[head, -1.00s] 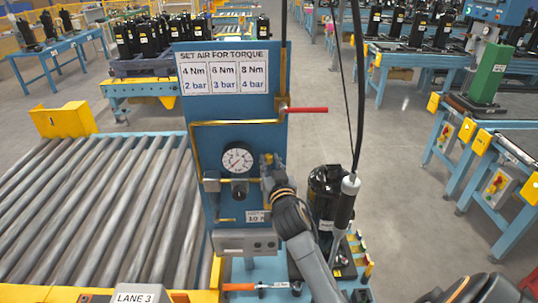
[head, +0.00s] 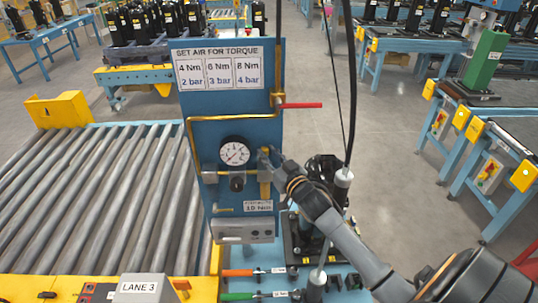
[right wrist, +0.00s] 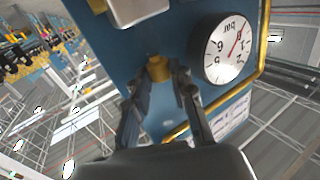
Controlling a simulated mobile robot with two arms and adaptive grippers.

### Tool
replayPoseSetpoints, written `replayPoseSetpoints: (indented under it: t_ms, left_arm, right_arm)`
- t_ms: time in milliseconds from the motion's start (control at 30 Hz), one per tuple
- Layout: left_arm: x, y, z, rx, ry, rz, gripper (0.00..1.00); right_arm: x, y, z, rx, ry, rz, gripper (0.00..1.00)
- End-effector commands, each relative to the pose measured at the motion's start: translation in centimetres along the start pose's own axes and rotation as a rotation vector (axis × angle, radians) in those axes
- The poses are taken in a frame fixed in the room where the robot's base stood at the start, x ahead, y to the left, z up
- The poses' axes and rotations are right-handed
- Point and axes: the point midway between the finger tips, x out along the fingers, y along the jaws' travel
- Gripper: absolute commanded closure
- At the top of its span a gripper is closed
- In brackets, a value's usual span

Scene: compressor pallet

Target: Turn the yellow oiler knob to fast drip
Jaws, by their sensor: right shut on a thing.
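The yellow oiler knob (right wrist: 158,68) is a short, brass-coloured cylinder on the blue panel (head: 238,105). In the right wrist view it sits between the two dark fingers of my right gripper (right wrist: 159,85), which is shut on it. In the head view my right gripper (head: 266,158) reaches the panel from the right, just right of the white pressure gauge (head: 234,153). There the fingers partly hide the knob, and its turn setting cannot be read. The yellow oiler part (head: 265,184) shows below the gripper. My left gripper is not in view.
A red lever (head: 300,105) sticks out from the panel's right edge. A black compressor (head: 322,172) and a hanging tool (head: 342,185) stand close to my right arm. Roller conveyors (head: 95,200) fill the left. Orange-handled (head: 240,272) and green-handled (head: 240,296) tools lie below the panel.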

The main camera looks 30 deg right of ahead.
Motion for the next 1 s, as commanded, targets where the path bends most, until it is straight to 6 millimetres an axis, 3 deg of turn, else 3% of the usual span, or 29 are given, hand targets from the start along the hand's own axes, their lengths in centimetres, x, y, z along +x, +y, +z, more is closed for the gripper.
replayPoseSetpoints:
  t_ms: [33, 67, 100, 533, 1000]
  left_arm:
    - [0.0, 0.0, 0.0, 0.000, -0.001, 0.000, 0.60]
    - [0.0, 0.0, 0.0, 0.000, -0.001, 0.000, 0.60]
    - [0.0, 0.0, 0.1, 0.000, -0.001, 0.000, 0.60]
    - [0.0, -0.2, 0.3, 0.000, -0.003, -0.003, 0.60]
    - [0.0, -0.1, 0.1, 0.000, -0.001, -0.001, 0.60]
  right_arm:
    - [0.0, 0.0, 0.0, 0.001, 0.001, 0.001, 1.00]
    - [0.0, 0.0, 0.0, 0.001, 0.001, 0.001, 0.72]
    - [0.0, 0.0, 0.0, 0.001, 0.001, 0.001, 0.67]
    - [-0.9, -0.1, 0.1, 0.001, -0.001, 0.000, 0.67]
    - [-9.7, 0.0, 0.2, 0.002, -0.004, 0.001, 0.67]
